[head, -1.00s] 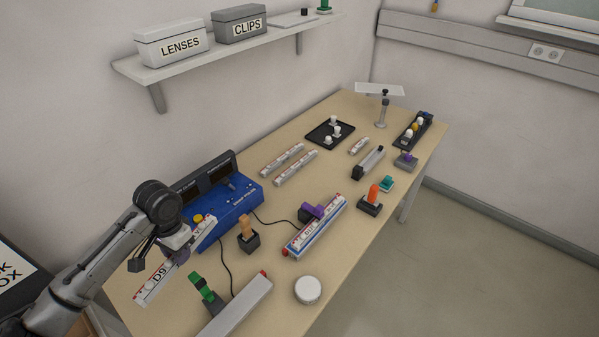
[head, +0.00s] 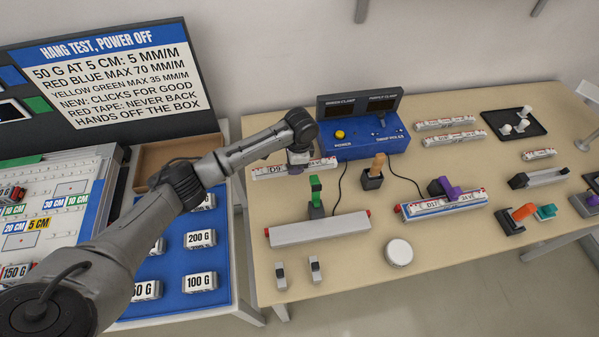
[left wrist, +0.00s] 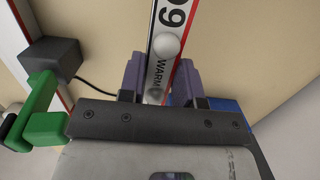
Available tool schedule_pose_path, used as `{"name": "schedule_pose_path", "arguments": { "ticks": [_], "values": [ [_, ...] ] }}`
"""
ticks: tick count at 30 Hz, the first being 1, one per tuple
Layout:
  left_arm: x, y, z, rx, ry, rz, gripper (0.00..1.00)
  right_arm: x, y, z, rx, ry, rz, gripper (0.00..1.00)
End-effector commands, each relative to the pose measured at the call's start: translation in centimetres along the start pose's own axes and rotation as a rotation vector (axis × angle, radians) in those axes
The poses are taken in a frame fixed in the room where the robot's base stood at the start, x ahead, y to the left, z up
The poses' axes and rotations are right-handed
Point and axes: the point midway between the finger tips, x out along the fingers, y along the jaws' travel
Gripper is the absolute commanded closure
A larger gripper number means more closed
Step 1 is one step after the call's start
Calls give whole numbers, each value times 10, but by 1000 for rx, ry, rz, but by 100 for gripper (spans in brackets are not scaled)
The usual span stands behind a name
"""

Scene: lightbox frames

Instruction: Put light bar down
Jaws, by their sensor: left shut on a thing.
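A white light bar (head: 266,172) with red and black print is in my left gripper (head: 297,168), at the back left of the wooden table (head: 345,279). In the left wrist view the bar (left wrist: 165,45), printed "WARM", runs between the two purple-grey fingers of the gripper (left wrist: 160,80), which are shut on it. The bar looks to be over the table; I cannot tell whether it touches. My right gripper is not in view.
A blue power box (head: 370,143) stands right of the bar. A green clamp (head: 315,190) and a long grey bar (head: 318,229) are in front; the green clamp (left wrist: 40,112) also shows in the wrist view. A blue weight mat (head: 212,262) lies left. Bare table shows left of the clamp.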

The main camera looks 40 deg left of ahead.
Motion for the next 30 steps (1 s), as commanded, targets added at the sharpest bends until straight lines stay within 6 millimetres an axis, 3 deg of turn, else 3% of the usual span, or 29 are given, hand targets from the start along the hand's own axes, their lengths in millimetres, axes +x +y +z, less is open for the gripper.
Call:
{"name": "schedule_pose_path", "arguments": {
  "ticks": [11,18,30],
  "values": [
    [27,0,-4,0,1,1,95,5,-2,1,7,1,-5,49],
    [54,0,-7,0,0,1,95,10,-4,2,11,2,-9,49],
    [58,0,-7,0,1,0,95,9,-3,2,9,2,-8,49]
  ]
}}
